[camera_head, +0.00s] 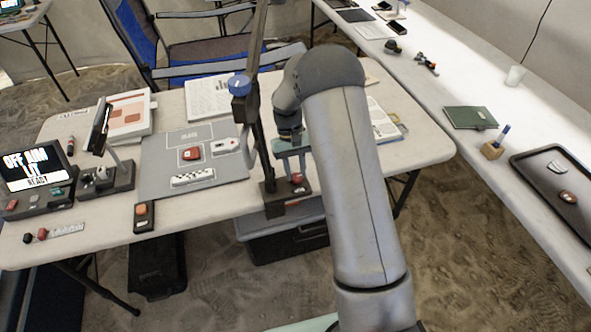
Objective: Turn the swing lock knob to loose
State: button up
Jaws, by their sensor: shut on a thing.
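A dark upright stand (256,135) rises from a dark base block (273,198) at the front edge of the near table. A blue knob (239,84) sits on the stand's post. A small red knob (297,178) is on the base, to the right of the post. My gripper (294,167) points down over this red knob and is shut on it, with the fingertips at its sides. No label shows which knob is the swing lock, and the red knob's turn position is too small to read.
A grey mat (157,147) with several small artifacts lies left of the stand. A screen (33,168) reading "OFF AIM" and "READY" stands at the far left. A phone-like device on a holder (103,175) is nearby.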

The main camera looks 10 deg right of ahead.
jog(key=o, duration=1)
jog(key=v, duration=1.7)
jog(key=shift+r+b, duration=0.3)
jog(key=shift+b, duration=0.1)
jog(key=shift+d, duration=0.15)
